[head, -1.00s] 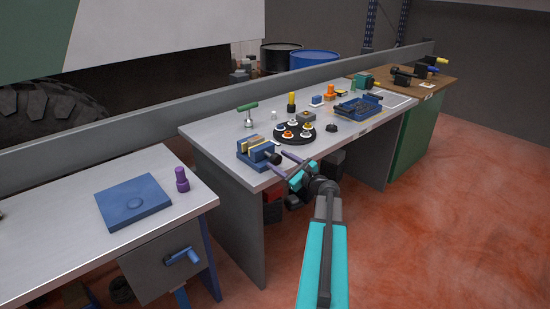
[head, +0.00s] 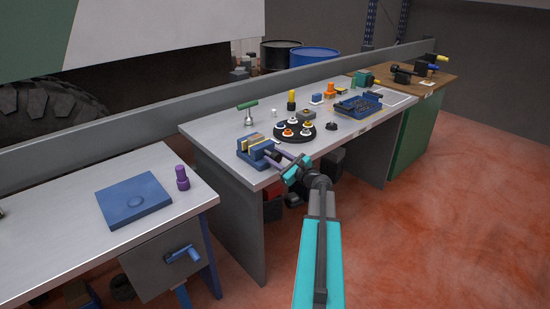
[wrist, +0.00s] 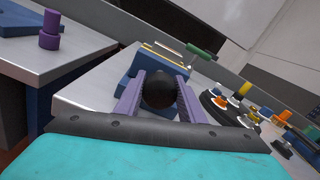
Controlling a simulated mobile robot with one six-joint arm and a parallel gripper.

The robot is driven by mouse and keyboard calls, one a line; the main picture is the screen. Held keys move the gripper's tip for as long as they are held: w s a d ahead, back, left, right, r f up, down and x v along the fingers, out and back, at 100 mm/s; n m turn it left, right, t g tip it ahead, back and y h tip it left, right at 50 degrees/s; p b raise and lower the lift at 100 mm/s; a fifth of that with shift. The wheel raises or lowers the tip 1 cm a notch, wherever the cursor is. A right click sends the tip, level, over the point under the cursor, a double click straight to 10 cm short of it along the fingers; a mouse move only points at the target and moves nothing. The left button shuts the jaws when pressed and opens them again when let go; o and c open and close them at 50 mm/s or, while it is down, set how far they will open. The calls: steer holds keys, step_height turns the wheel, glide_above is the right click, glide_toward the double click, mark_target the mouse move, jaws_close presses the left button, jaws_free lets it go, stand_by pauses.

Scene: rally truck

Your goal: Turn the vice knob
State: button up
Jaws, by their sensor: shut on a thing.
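The blue vice (head: 259,153) sits at the front left corner of the middle grey bench; it also shows in the wrist view (wrist: 166,61). Its dark round knob (wrist: 159,90) lies between the two purple fingers of my gripper (wrist: 157,92) in the wrist view. The fingers are shut on the knob, one on each side. In the head view my gripper (head: 283,158) reaches the vice from the right, and the knob is mostly hidden by the fingers.
Right of the vice stands a black round tray (head: 304,137) with several small coloured pieces. A green-handled tool (head: 248,112) stands behind the vice. A purple piece (head: 182,178) and a blue plate (head: 133,200) are on the left bench. The red floor in front is clear.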

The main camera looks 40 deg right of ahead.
steer(key=shift+m+p, duration=0.4)
steer(key=m+p, duration=0.2)
steer(key=shift+r+m, duration=0.1)
steer(key=shift+m, duration=0.3)
steer(key=m+p, duration=0.2)
steer(key=m, duration=0.1)
steer(key=shift+d+m+p, duration=0.1)
steer(key=shift+m+p, duration=0.2)
steer(key=shift+p, duration=0.05)
steer(key=shift+f+m+p, duration=0.15)
steer(key=shift+m+p, duration=0.65)
steer(key=shift+m, duration=0.35)
steer(key=shift+f+m+p, duration=0.1)
steer(key=shift+m+p, duration=0.7)
steer(key=shift+m, duration=0.35)
steer(key=shift+s, duration=0.1)
steer(key=o, duration=1)
steer(key=shift+d, duration=0.1)
steer(key=shift+o, duration=0.2)
steer(key=shift+n+b, duration=0.3)
steer(key=shift+b, duration=0.1)
